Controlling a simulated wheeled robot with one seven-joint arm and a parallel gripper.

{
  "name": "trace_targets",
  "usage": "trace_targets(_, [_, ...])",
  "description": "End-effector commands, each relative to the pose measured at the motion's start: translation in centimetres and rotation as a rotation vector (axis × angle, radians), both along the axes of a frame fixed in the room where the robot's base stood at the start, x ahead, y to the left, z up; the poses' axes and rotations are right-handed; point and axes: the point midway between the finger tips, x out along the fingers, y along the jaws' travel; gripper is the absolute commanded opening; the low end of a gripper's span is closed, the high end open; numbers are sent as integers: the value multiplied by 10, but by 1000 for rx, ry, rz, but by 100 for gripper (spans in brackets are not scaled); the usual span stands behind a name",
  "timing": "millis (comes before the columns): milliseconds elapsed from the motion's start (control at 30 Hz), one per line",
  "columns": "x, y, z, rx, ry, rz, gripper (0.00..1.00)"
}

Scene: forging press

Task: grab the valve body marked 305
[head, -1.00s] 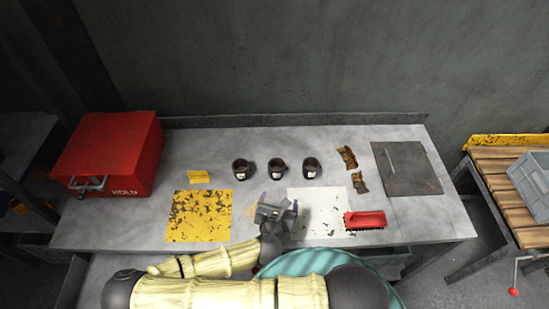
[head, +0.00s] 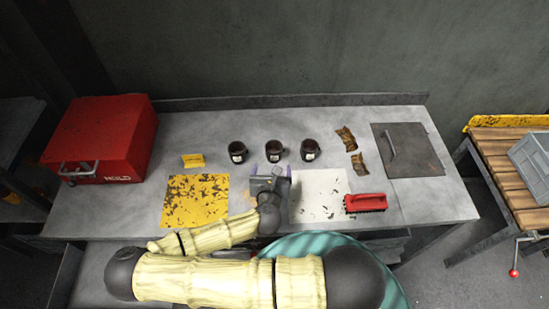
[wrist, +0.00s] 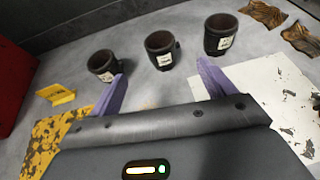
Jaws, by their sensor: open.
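Three dark, cup-like valve bodies with white labels stand upright in a row on the grey bench: left (head: 237,150), middle (head: 275,150) and right (head: 310,149). The wrist view shows the left (wrist: 102,66), middle (wrist: 162,52) and right (wrist: 221,36) ones too. The label marks are too small to read, so I cannot tell which is 305. My gripper (head: 271,171) is open and empty, just in front of the middle body. In the wrist view its purple fingers (wrist: 161,78) spread either side of that body's line, still short of it.
A red HOLD box (head: 105,138) stands at the left. A yellow tent card (head: 193,160) and worn yellow plate (head: 195,202) lie left of my gripper. A white sheet (head: 318,190), red brush (head: 365,203), brown scraps (head: 346,139) and a grey plate (head: 408,152) are to the right.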

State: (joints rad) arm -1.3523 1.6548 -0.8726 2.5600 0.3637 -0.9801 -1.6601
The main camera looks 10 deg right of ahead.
Motion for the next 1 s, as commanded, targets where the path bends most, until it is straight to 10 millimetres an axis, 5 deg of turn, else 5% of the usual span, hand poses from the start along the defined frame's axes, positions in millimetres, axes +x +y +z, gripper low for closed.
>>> trace_targets(467, [38,-14,-21,2,-2,-4,82])
trace_targets(1000, [52,-14,-26,2,-2,-1,82])
